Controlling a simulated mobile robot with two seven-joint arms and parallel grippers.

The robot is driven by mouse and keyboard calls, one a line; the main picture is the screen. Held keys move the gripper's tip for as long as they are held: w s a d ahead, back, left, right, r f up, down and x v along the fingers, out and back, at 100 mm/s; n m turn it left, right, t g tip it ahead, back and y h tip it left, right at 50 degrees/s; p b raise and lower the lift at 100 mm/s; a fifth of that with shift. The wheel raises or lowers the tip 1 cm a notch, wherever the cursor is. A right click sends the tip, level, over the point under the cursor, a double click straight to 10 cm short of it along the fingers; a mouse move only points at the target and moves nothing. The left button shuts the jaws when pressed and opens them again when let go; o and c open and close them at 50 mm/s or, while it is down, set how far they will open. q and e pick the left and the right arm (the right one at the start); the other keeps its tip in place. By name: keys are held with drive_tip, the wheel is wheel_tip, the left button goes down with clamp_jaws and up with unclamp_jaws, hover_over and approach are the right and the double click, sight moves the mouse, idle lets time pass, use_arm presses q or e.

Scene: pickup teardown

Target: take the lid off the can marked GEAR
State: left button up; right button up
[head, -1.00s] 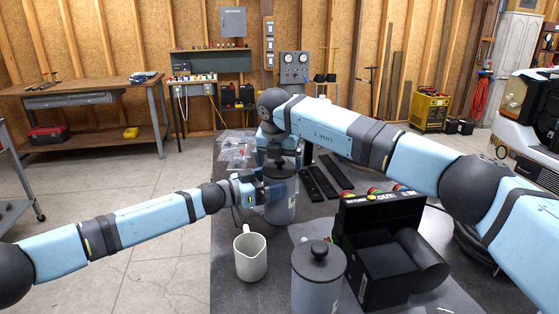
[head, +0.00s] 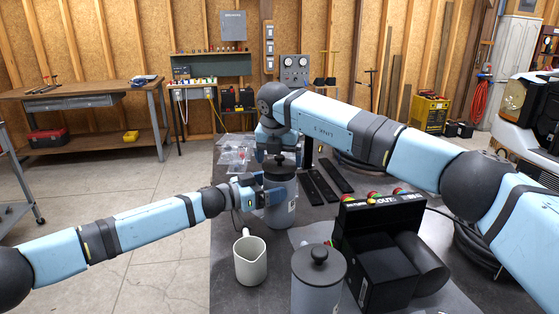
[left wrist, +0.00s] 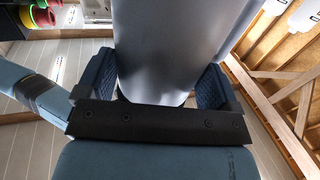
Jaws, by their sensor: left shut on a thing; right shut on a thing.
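A grey can (head: 283,207) stands at the far part of the dark table, with a dark lid (head: 281,172) at its top. No marking on it can be read. My left gripper (head: 266,194) is shut on the can's body from the left. In the left wrist view the can (left wrist: 170,45) fills the space between the two fingers (left wrist: 160,88). My right gripper (head: 279,150) is above the can and shut on the lid's knob, which is mostly hidden. I cannot tell whether a gap shows between lid and can.
A second grey can (head: 318,285) with a knobbed dark lid stands in front. Dark bars (head: 322,187) and clear bags (head: 234,155) lie behind.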

drive_tip(key=shift+r, duration=0.1)
drive_tip(key=shift+r, duration=2)
use_arm(q)
drive_tip(key=o, duration=1.1)
drive_tip(key=shift+c, duration=0.2)
